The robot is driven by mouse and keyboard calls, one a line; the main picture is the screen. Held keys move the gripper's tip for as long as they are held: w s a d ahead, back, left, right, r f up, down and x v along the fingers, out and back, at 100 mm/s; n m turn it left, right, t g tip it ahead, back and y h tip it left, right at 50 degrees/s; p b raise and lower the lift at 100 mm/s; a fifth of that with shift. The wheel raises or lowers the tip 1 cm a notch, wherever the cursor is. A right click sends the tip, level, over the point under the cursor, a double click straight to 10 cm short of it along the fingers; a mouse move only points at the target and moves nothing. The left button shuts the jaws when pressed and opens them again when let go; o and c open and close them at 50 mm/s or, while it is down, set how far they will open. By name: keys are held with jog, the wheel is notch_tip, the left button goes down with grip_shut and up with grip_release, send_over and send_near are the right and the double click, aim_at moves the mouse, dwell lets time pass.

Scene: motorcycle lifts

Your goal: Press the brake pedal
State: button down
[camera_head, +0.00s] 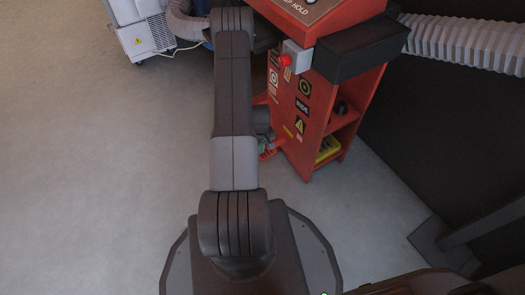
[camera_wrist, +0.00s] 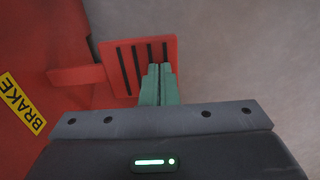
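The brake pedal is a red plate with dark slots (camera_wrist: 125,62) in the wrist view, on a red arm from the red cabinet. In the head view a red part low beside the cabinet (camera_head: 269,153) appears to be the pedal, partly hidden by my arm. My gripper (camera_wrist: 159,70) has green fingers side by side with only a thin line between them, shut and holding nothing visible. The fingertips overlap the lower right part of the pedal in the wrist view. I cannot tell whether they touch it.
A yellow BRAKE label (camera_wrist: 22,103) is on the red cabinet (camera_head: 308,112), which has shelves and a red button (camera_head: 285,60). A ribbed hose (camera_head: 465,42) runs at the upper right. A white machine (camera_head: 140,28) stands at the upper left. The grey floor at left is clear.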

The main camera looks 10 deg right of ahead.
notch_tip(320, 180, up, 11)
jog(key=a+p, duration=0.2)
jog(key=p, duration=0.1)
jog(key=shift+s, duration=0.4)
jog(key=shift+a+r, duration=0.1)
